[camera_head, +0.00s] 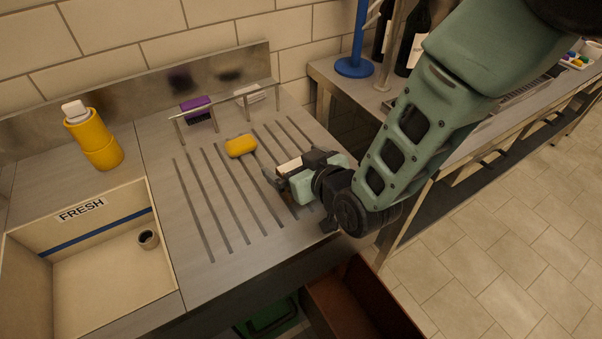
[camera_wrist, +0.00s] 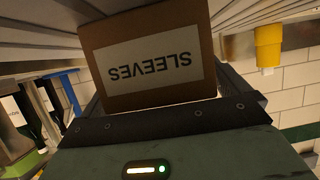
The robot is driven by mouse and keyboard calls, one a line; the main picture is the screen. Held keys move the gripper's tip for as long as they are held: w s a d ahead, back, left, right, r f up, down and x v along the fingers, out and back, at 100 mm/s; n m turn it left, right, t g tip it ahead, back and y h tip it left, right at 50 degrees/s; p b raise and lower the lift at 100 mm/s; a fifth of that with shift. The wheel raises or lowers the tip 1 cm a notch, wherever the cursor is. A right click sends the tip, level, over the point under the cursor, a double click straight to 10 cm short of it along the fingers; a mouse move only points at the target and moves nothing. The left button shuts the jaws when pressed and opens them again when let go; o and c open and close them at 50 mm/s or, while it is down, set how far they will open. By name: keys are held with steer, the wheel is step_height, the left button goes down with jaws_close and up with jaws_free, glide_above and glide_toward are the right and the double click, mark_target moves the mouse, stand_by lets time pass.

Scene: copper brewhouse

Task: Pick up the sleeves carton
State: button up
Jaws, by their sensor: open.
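The sleeves carton (camera_wrist: 152,55) is a brown box with a white label reading SLEEVES, upside down in the wrist view. It fills the upper middle of that view, close in front of my gripper (camera_wrist: 160,95), with a dark finger on either side. In the head view only a small pale part of the carton (camera_head: 289,165) shows beside my gripper (camera_head: 284,177), low over the grooved drainboard. My gripper is open. Whether its fingers touch the carton cannot be told; most of the carton is hidden in the head view.
A yellow sponge (camera_head: 240,146) lies left of my gripper. A metal rail (camera_head: 214,106) with a purple block (camera_head: 197,105) stands behind. A sink marked FRESH (camera_head: 100,282) and a yellow bottle (camera_head: 97,143) are at left. A blue stand (camera_head: 354,67) is on the back counter.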

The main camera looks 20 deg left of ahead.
steer(key=c, duration=0.9)
steer(key=shift+r, duration=0.15)
